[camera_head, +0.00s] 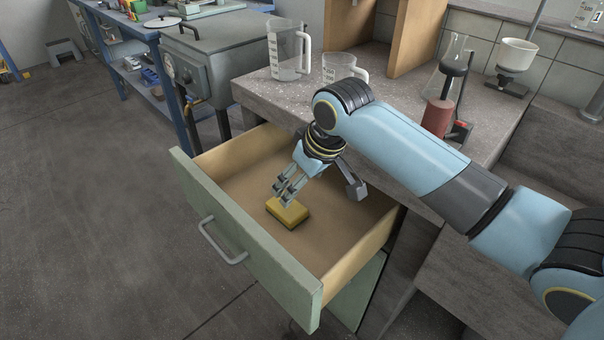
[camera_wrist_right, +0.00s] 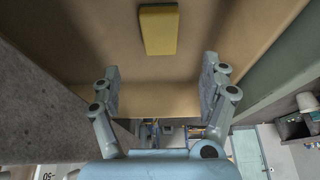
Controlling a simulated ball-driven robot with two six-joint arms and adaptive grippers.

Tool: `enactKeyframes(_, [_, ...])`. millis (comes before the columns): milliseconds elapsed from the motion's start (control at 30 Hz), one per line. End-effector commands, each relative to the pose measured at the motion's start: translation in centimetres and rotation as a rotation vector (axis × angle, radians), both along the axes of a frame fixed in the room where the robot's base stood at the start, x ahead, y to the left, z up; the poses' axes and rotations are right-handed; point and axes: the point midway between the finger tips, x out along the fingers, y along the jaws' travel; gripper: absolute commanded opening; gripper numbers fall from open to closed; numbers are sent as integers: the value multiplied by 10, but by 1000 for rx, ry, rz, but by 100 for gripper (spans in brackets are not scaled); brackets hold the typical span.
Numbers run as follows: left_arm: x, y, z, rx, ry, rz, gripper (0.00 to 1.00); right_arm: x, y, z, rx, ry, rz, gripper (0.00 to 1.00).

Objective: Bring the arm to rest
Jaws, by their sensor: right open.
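My right arm comes in from the right in the head view, bent over the bench corner and down into the open drawer. My right gripper (camera_head: 286,192) is in the drawer, just above a yellow sponge-like block (camera_head: 288,212). In the right wrist view the gripper (camera_wrist_right: 161,88) is open with nothing between its fingers. The yellow block (camera_wrist_right: 158,30) lies beyond the fingertips on the drawer floor, apart from them. My left gripper is in neither view.
The drawer (camera_head: 253,255) is pulled out, its walls close around the gripper. On the bench stand a glass beaker (camera_head: 285,55), a second one (camera_head: 338,68) partly behind my arm, a wooden shelf frame (camera_head: 414,35), a flask and a white bowl (camera_head: 517,54). Floor is free at left.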

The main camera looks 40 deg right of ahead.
Motion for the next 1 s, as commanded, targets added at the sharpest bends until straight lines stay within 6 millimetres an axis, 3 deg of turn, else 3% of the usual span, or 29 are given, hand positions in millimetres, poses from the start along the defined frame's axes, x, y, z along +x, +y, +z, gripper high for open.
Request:
enactKeyframes(667, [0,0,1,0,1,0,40,-9,2,2,-2,6,4,78])
enactKeyframes(767, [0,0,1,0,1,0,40,-35,11,3,-14,21,13,78])
enactKeyframes(1000, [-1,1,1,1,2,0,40,-124,30,22,-58,65,23,78])
